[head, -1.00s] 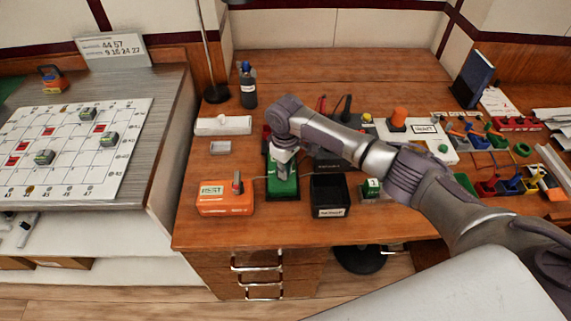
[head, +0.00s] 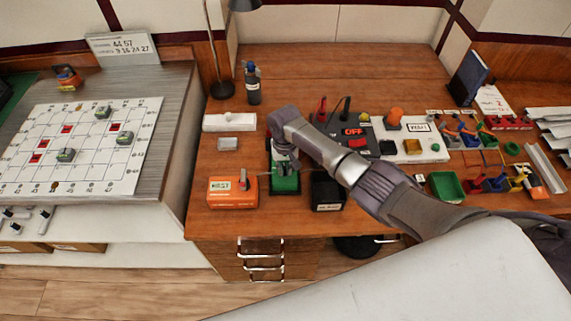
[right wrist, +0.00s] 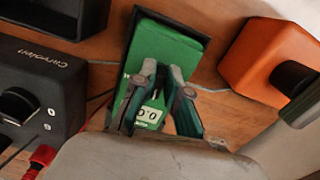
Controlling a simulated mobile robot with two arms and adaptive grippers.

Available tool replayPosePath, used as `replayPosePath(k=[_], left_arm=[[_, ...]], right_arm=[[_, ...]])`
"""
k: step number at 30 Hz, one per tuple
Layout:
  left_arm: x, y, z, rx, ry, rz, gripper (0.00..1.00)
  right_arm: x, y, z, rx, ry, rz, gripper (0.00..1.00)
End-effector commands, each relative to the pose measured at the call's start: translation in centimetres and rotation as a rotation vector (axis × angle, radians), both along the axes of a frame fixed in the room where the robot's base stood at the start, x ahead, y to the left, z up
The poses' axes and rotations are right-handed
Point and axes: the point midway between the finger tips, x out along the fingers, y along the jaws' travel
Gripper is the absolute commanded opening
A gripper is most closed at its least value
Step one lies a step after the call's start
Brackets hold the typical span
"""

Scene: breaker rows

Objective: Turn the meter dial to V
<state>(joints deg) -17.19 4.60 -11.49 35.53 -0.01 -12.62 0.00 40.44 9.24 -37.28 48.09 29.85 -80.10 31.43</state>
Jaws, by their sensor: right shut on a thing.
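The green meter (head: 286,182) stands in a dark holder on the wooden bench, left of centre in the head view. In the right wrist view the green meter (right wrist: 185,45) fills the middle, and its small white display (right wrist: 149,116) reads about 0.0. My right gripper (head: 285,158) is down over the meter's face. In the right wrist view its two fingers (right wrist: 164,76) are close together at the meter's face, shut on the meter dial. The fingers hide the dial, so its pointer and marks cannot be read. My left gripper is not in view.
An orange box (head: 221,194) stands close left of the meter, and a black open box (head: 328,188) close right. A dark unit with a red OFF sign (head: 353,131) is behind. A white case (head: 229,122) and a bottle (head: 252,84) are at the back left.

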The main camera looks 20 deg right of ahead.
Motion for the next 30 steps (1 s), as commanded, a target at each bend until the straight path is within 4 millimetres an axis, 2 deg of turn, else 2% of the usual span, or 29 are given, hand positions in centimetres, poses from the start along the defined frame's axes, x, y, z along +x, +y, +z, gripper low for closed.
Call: replayPosePath(k=[9,22,23,26,27,30], left_arm=[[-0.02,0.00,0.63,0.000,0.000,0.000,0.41],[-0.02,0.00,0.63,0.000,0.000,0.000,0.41],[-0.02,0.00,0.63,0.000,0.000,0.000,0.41],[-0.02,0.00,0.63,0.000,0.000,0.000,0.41],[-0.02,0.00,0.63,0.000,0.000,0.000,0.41],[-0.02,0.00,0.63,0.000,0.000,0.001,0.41]], right_arm=[[0.10,0.16,0.13,0.002,-0.001,-0.076,0.00],[0.14,0.12,0.11,0.000,-0.002,-0.082,0.00],[0.14,0.13,0.11,0.000,-0.002,-0.081,0.18],[0.11,0.11,0.09,0.000,-0.002,-0.081,0.35],[0.10,0.11,0.08,0.000,-0.002,-0.081,0.39],[0.09,0.09,0.06,0.001,-0.001,-0.081,0.39]])
